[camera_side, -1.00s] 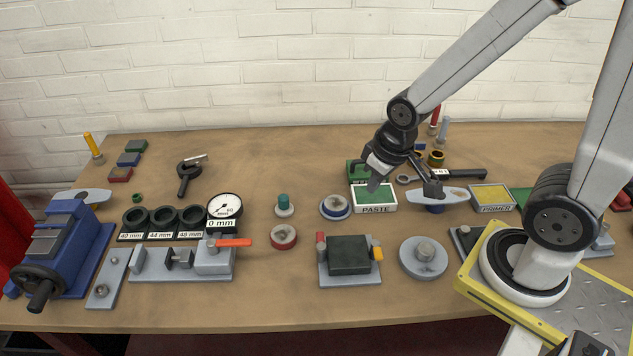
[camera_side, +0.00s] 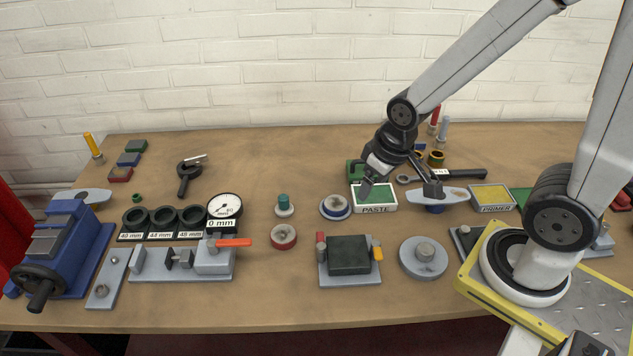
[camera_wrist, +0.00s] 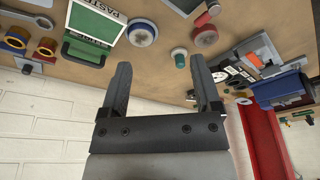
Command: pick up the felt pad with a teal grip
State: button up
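The felt pad with a teal grip (camera_side: 284,206) stands upright on the table, left of centre in the side view. It has a pale round base and a teal knob on top. In the wrist view it shows small (camera_wrist: 179,58), beyond and between my fingers. My gripper (camera_side: 367,182) is in the air near the paste tin in the side view, to the right of the pad and apart from it. In the wrist view my gripper (camera_wrist: 159,80) has its two dark fingers spread wide with nothing between them.
A blue-rimmed disc (camera_side: 335,207) lies between the pad and the paste tin (camera_side: 374,197). A red ring (camera_side: 284,237) is just in front of the pad. A dial gauge (camera_side: 224,207) stands to its left. The table behind the pad is clear.

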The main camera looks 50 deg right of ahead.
jog(key=shift+w, duration=0.1)
jog(key=m+g, duration=0.3)
jog(key=m, duration=1.6)
send_over(282, 196)
jog(key=f, duration=0.9)
jog(key=shift+s+d, duration=0.15)
jog(key=shift+s, duration=0.2)
jog(key=shift+w+f+m, duration=0.25)
jog(key=shift+f+m, duration=0.1)
jog(key=shift+m, duration=0.05)
jog(key=shift+f, duration=3.9)
grip_shut()
